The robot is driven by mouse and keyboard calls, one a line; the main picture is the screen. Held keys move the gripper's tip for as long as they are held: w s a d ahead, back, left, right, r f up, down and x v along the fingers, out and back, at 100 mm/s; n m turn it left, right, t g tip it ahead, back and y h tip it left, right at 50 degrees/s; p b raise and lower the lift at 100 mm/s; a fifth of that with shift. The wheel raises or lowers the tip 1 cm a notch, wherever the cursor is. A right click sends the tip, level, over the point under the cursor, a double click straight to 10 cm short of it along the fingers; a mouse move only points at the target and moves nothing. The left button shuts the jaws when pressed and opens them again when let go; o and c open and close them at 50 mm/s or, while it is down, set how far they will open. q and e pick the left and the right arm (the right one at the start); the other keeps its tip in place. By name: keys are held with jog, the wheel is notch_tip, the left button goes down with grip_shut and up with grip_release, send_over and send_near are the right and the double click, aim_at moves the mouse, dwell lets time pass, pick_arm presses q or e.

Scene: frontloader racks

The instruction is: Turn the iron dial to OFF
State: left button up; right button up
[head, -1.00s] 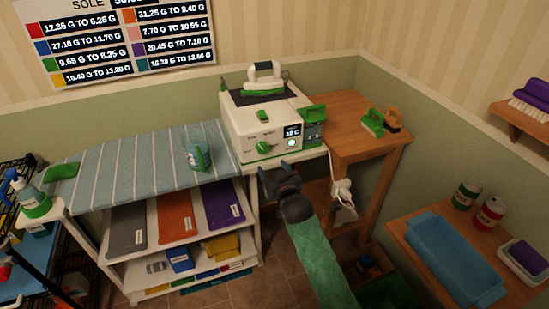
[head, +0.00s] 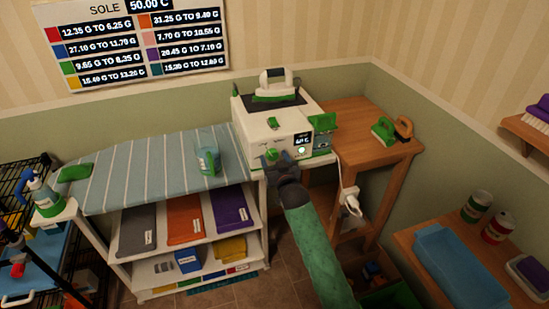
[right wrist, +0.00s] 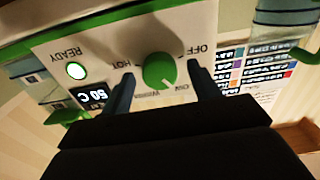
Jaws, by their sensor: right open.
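The white and green iron station (head: 262,126) stands on a white unit at the right end of the ironing board. Its round green dial (right wrist: 158,72) is on the front panel and shows partly behind my gripper in the head view (head: 271,154). I cannot tell which label the dial points at. My right gripper (right wrist: 161,70) is open, one finger on each side of the dial, with visible gaps. My left gripper is not in view.
A lit READY light (right wrist: 76,71) and a temperature display (right wrist: 93,96) sit beside the dial. A wooden table (head: 360,125) with brushes is to the right.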

jog(key=shift+w, duration=0.1)
jog(key=c, duration=1)
jog(key=shift+o, duration=0.2)
